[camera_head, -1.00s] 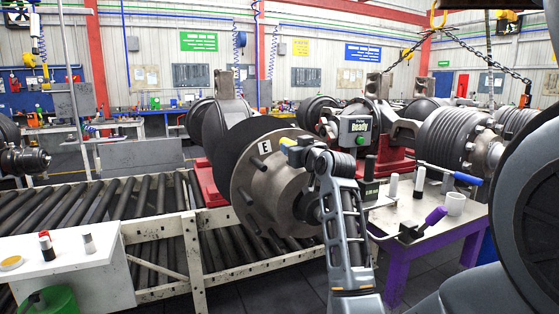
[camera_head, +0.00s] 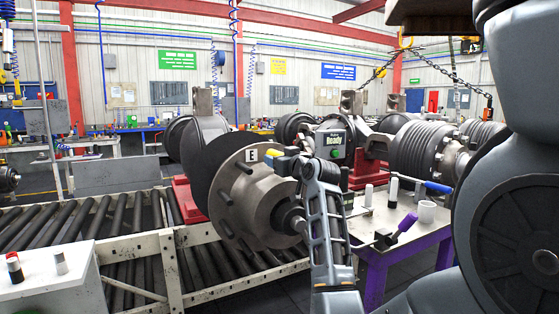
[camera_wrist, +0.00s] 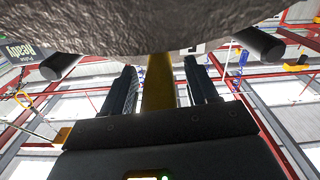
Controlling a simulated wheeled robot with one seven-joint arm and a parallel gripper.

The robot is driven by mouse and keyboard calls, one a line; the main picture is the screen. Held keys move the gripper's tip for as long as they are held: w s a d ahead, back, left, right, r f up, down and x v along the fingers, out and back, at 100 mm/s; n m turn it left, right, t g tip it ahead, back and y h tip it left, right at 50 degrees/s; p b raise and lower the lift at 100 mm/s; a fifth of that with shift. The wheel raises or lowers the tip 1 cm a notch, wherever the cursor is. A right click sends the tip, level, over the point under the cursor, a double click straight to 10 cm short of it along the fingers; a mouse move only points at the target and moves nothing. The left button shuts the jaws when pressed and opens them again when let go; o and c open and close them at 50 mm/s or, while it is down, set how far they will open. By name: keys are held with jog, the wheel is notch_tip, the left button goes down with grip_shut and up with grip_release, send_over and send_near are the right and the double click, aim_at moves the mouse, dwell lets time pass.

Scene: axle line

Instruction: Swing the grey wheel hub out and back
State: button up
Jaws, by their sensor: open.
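The grey wheel hub (camera_head: 246,205) is a round, studded flange marked E, on the near end of an axle in the middle of the head view. Its rough grey surface (camera_wrist: 150,25) fills the top of the wrist view. I see gaps beside the bar. My arm covers part of the hub's right side.
A roller conveyor (camera_head: 95,228) lies left of the hub. A purple-legged table (camera_head: 385,238) with tools and a white cup (camera_head: 426,211) is close on the right. A Ready display (camera_head: 331,143) stands behind.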

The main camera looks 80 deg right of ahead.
jog(key=shift+a, duration=0.1)
jog(key=b+v, duration=0.1)
jog(key=v, duration=0.6)
jog(key=shift+s+a+b, duration=0.15)
jog(key=shift+s+b, duration=0.1)
jog(key=shift+b, duration=0.05)
dwell(0.4)
